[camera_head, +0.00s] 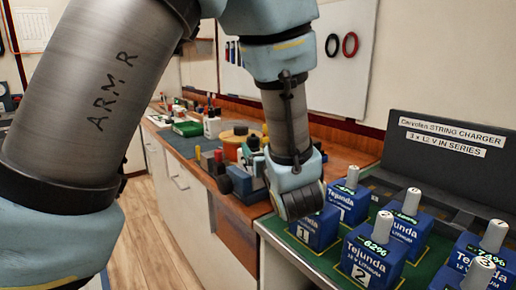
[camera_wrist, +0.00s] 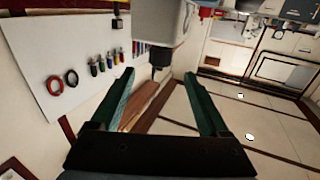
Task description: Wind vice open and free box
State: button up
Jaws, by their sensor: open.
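My gripper (camera_wrist: 158,74) shows in the wrist view with its two green fingers wide apart and nothing between the pads. In the head view my arm reaches over the bench edge beside the batteries, and the gripper's fingers cannot be made out. A blue-grey fixture (camera_head: 242,181) with a dark round end stands at the bench's front edge, left of my wrist; it may be the vice, but it is small and partly hidden by my arm. I cannot pick out a clamped box or the vice's handle in either view.
Blue numbered batteries (camera_head: 374,256) stand on a green-topped surface at right, before a dark charger panel (camera_head: 450,150). The wooden bench (camera_head: 345,152) carries several tools and a green box (camera_head: 188,128). A pale grey body with a dark tip (camera_wrist: 160,73) hangs beyond my fingers. Floor (camera_head: 150,250) is clear.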

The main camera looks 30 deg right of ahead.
aim_at(252, 136)
jog(key=w, duration=0.3)
jog(key=w+d+p, duration=0.1)
jog(key=w, duration=0.2)
jog(key=w+d+p, duration=0.1)
jog(key=w, duration=0.3)
jog(key=shift+w, duration=0.1)
jog(key=shift+c, duration=0.2)
grip_shut()
jog(key=shift+d, duration=0.15)
dwell(0.9)
grip_release()
dwell(0.4)
